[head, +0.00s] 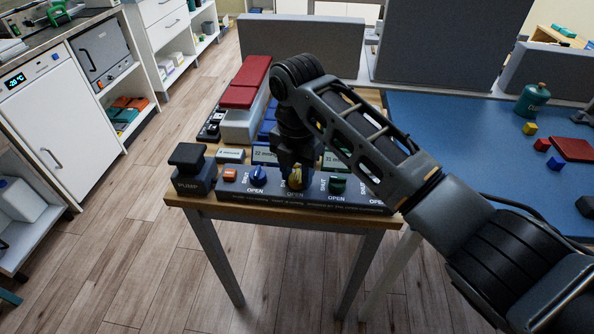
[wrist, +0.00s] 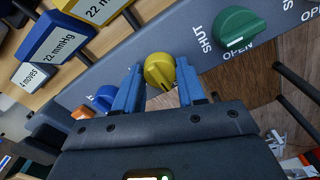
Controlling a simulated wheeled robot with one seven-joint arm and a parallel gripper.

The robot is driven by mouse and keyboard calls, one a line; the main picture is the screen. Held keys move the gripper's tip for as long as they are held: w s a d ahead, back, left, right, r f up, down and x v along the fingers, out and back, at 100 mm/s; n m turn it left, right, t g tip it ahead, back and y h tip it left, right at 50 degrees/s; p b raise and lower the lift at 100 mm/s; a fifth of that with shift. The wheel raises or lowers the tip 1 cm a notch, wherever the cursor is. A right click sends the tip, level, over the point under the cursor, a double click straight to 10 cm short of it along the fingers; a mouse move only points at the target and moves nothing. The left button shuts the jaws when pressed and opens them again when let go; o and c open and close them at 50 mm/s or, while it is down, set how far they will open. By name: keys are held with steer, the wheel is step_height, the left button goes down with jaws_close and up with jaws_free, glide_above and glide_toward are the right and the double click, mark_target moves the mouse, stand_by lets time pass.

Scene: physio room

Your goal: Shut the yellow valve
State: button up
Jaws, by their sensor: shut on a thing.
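The yellow valve (head: 295,180) is a round knob on the sloping grey panel (head: 220,191) at the table's front edge, with OPEN printed below it. In the wrist view the yellow valve (wrist: 159,69) sits between the two blue fingers of my gripper (wrist: 160,66). My gripper is shut on it. A dark mark on the knob points down, roughly to the OPEN side. The SHUT label for this valve is hidden by my gripper. In the head view my gripper (head: 295,169) comes down over the knob from above.
A blue valve (head: 258,172) and a green valve (head: 338,184) flank the yellow one closely. An orange button (head: 230,175) and a black PUMP block (head: 189,170) are further left. Labelled boxes (head: 230,156) stand behind the panel. A blue-topped table (head: 460,140) is at right.

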steer(key=shift+r, duration=0.1)
steer(key=m+p, duration=0.3)
steer(key=m, duration=0.1)
steer(key=shift+r, duration=0.1)
steer(key=m+p, duration=0.3)
steer(key=m, duration=0.1)
steer(key=shift+m, duration=0.3)
steer(key=m+p, duration=0.2)
steer(key=m, duration=0.2)
steer(key=m+p, duration=0.2)
steer(key=m, duration=0.3)
stand_by(0.5)
steer(key=o, duration=1.1)
steer(key=shift+c, duration=0.2)
